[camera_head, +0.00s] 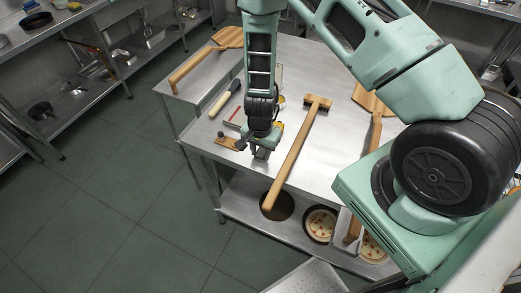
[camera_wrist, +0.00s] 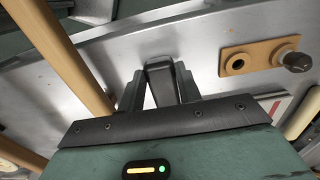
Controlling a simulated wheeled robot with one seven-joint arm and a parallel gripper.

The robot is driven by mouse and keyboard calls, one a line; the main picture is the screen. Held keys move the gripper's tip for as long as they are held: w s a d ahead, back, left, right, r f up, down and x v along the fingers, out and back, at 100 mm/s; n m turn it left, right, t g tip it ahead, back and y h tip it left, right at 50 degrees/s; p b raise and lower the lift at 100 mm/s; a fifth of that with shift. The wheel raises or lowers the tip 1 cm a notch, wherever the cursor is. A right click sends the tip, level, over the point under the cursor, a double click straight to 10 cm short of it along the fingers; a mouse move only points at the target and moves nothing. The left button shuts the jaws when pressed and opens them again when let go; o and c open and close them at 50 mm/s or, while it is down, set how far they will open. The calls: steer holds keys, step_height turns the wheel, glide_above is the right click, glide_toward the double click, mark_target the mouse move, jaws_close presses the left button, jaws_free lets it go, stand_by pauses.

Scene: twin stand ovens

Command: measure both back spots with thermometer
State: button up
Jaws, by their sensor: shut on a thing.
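My gripper (camera_head: 260,148) is low over the near-left part of the steel table (camera_head: 310,150). In the wrist view my gripper (camera_wrist: 160,85) is shut on a dark, blocky thing (camera_wrist: 160,80), likely the thermometer. Its far end and any display are hidden. A wooden holder (camera_wrist: 262,58) with an empty-looking hole and a dark knob lies right of the fingers. It also shows left of my gripper in the head view (camera_head: 227,142). No oven or back spot is recognisable in either view.
A long-handled wooden brush (camera_head: 296,150) lies right of my gripper, its handle over the table's front edge. Wooden peels lie at the back left (camera_head: 205,57) and right (camera_head: 375,105). Pizzas (camera_head: 320,223) sit on the lower shelf. The floor (camera_head: 105,190) at left is clear.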

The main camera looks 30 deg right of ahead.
steer(key=shift+f, duration=0.15)
steer(key=o, duration=1.1)
step_height(320, 180, up, 12)
steer(key=shift+r+b, duration=0.15)
steer(key=shift+b, duration=0.85)
